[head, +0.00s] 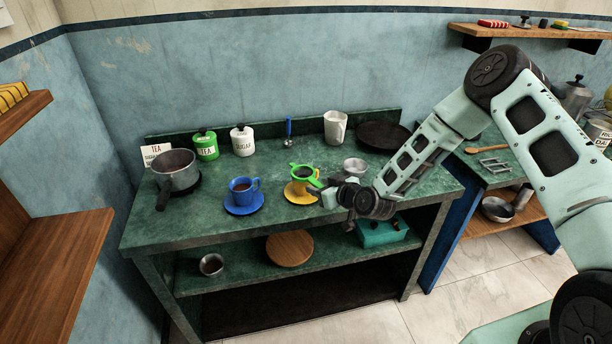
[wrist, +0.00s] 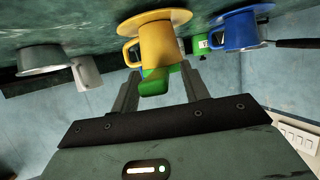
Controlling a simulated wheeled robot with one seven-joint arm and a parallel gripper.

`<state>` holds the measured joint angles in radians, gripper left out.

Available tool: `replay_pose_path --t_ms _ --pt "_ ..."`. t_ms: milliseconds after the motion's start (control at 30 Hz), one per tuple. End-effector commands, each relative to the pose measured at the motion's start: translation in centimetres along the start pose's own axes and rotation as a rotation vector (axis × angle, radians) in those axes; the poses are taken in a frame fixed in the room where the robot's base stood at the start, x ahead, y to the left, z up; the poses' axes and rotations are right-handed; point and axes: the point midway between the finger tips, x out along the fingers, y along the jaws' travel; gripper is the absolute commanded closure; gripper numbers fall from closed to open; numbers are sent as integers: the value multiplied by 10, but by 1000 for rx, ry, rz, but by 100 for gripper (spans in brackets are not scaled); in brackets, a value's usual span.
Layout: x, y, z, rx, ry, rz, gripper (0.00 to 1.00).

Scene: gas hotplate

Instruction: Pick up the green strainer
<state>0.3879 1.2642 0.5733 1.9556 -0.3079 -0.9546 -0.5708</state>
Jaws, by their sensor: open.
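The green strainer (head: 305,172) sits on top of the yellow cup, over the yellow saucer (head: 298,197) on the green worktop. Its handle points towards my gripper. In the wrist view, which looks upside down, the strainer's green handle (wrist: 155,86) lies in the gap between my two fingers, in front of the yellow cup (wrist: 157,45). My gripper (head: 318,187) is open, just right of the cup in the head view; it also shows in the wrist view (wrist: 160,78). I see space beside the handle, and the fingers are not closed on it.
A blue cup (head: 243,190) on a blue saucer stands to the left, with a saucepan (head: 176,170) farther left. A small metal bowl (head: 355,166) is close behind my gripper. Green and white canisters, a white pitcher (head: 335,126) and a dark pan (head: 384,135) stand at the back.

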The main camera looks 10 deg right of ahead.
Motion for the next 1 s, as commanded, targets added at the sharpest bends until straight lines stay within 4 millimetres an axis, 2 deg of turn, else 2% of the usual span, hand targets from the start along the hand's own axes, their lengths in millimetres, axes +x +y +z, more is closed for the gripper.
replay_pose_path --t_ms 100,333,367,500,533,833,1000 --pt "9 0 0 0 0 0 55" --pt "10 0 0 0 0 0 55" --pt "10 0 0 0 0 0 57" --pt "10 0 0 0 0 0 96" --pt "10 0 0 0 0 0 100" --pt "10 0 0 0 1 0 100" --pt "8 0 -7 -1 2 0 100"
